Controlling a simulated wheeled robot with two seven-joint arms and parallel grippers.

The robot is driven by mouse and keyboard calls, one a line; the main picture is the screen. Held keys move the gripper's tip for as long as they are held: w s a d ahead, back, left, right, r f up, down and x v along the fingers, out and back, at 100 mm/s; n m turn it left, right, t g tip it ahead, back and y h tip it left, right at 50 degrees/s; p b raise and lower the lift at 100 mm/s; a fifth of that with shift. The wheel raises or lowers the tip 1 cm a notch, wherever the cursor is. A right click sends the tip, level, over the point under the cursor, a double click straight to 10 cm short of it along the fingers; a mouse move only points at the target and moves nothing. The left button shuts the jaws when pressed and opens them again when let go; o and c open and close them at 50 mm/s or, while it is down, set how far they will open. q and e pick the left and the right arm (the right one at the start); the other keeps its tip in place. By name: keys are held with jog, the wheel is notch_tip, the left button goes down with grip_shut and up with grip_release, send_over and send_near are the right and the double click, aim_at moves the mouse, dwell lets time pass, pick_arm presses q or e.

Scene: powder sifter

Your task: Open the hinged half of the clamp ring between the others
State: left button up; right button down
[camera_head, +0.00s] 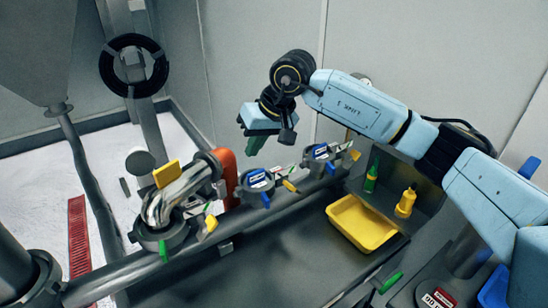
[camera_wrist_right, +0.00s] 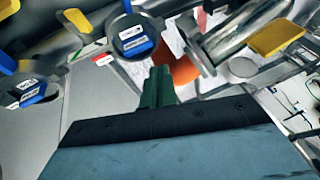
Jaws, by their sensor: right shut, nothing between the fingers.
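Three clamp rings stand in a row along a dark pipe. The middle clamp ring (camera_head: 257,182), with a blue and white label and a blue tab, sits between the left clamp ring (camera_head: 158,238) and the right clamp ring (camera_head: 322,153). My right gripper (camera_head: 252,150) is above and behind the middle ring, apart from it, its green fingers pointing down. In the right wrist view the fingers (camera_wrist_right: 159,74) are together and empty, below the middle ring (camera_wrist_right: 133,38). The right ring shows there at left (camera_wrist_right: 27,90). Whether the middle ring's hinged half is open is too small to tell. My left gripper is out of view.
An orange-red part (camera_head: 226,172) stands between the left and middle rings. Metal pipework with a yellow tab (camera_head: 166,174) rises above the left ring. A yellow tray (camera_head: 363,222) and a yellow bottle (camera_head: 405,203) are at right. Walls close off the back.

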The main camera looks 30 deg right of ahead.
jog(key=w+d+r+h, duration=0.1)
jog(key=d+r+h, duration=0.15)
jog(key=d, duration=0.35)
jog(key=p, duration=0.2)
send_over(275, 186)
jog(key=w, duration=0.3)
jog(key=shift+n, duration=0.4)
jog(key=f, duration=1)
jog(key=shift+w+d, duration=0.15)
jog(key=shift+d, duration=0.2)
jog(key=shift+s+d+r, duration=0.1)
jog(key=shift+s+d, duration=0.05)
jog(key=shift+s, duration=0.6)
jog(key=shift+s+d, duration=0.1)
jog(key=shift+s, duration=0.65)
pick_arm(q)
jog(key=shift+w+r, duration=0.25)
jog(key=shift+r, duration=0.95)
pick_arm(e)
jog(key=shift+s, duration=0.1)
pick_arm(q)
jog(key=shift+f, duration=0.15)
pick_arm(e)
jog(key=shift+a+h, duration=0.15)
jog(key=shift+h, duration=0.1)
